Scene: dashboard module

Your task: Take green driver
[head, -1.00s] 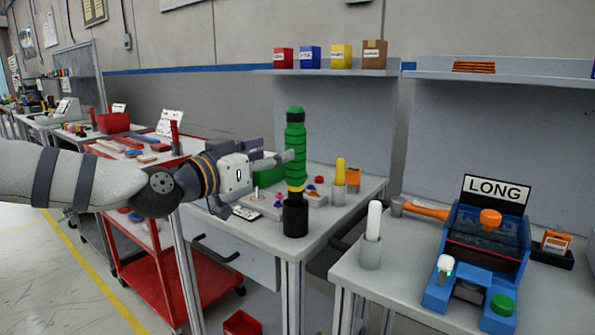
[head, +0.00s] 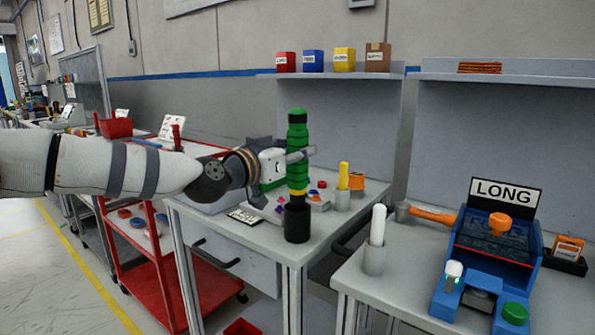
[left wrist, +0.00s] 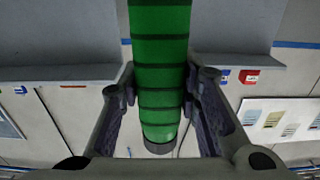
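The green driver (head: 297,170) stands upright in a black cylindrical holder (head: 297,222) at the front corner of the middle workbench. It has dark rings and a yellow band low down. My left gripper (head: 301,154) reaches in from the left at its upper part, one finger crossing in front of it. In the left wrist view the green driver (left wrist: 160,50) runs between the two fingers (left wrist: 160,90), one close along each side. Whether the fingers press on it cannot be told. My right gripper is not in view.
A yellow tool (head: 343,176) in a grey cup and small coloured parts lie behind the holder. On the right bench are a white tool (head: 377,225) in a cup, an orange-handled hammer (head: 430,214) and a blue box (head: 490,250) beside a LONG sign. A red cart stands left.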

